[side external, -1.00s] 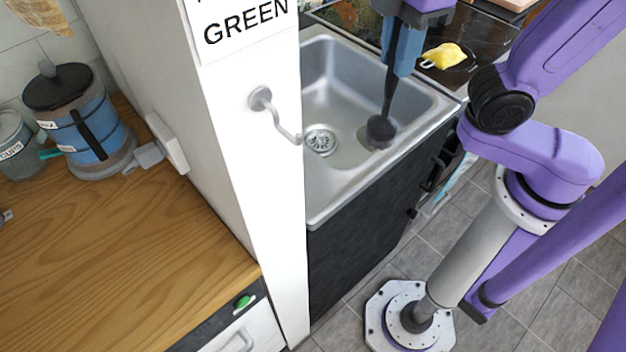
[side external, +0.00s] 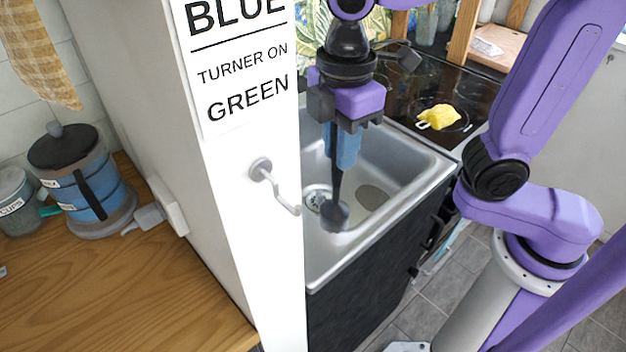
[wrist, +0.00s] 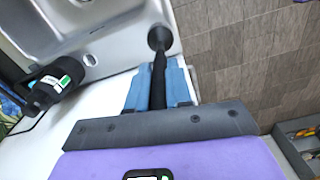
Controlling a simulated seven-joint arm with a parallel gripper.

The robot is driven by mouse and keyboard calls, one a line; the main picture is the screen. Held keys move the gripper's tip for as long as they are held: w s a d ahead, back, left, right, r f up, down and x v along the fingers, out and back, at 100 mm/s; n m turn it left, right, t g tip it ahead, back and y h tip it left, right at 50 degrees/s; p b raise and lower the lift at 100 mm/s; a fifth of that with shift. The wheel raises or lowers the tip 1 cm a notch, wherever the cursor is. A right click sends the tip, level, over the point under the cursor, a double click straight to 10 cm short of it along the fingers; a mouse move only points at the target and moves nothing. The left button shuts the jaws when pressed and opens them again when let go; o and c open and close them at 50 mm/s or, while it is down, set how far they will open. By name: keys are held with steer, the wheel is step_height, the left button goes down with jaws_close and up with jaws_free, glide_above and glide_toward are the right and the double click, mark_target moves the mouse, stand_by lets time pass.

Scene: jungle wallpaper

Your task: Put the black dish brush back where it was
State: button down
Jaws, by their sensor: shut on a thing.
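The black dish brush (side external: 335,213) hangs head down from my gripper (side external: 342,150), over the front left part of the sink (side external: 400,195). In the wrist view my gripper (wrist: 160,88) has its blue fingers shut on the brush handle, and the round brush head (wrist: 160,38) points away from me. The brush looks clear of the basin; its exact height is hard to tell. A metal hook (side external: 275,185) sticks out of the white panel (side external: 235,150) just left of the brush.
The white panel with printed words stands close left of my gripper. A dark stove top (side external: 425,90) with a yellow item (side external: 438,117) lies behind the sink. A wooden counter (side external: 110,290) with a blue press pot (side external: 85,180) is left of the panel.

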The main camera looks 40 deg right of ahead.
steer(key=w+a+f, duration=0.2)
steer(key=w+f, duration=0.1)
steer(key=f, duration=0.4)
steer(key=shift+a+f, duration=0.15)
steer(key=shift+f, duration=0.35)
steer(key=c, duration=1)
jaws_free()
steer(key=shift+c, duration=0.2)
step_height(320, 180, up, 12)
steer(key=s+d+f+m, duration=0.1)
steer(key=s+d+f, duration=0.4)
steer(key=s+d, duration=0.2)
steer(key=s+d+f+m, duration=0.2)
steer(key=s+d+f, duration=0.4)
steer(key=d, duration=0.5)
steer(key=shift+s+d+f+m, duration=0.2)
steer(key=shift+s+d+m, duration=0.1)
steer(key=shift+s, duration=0.75)
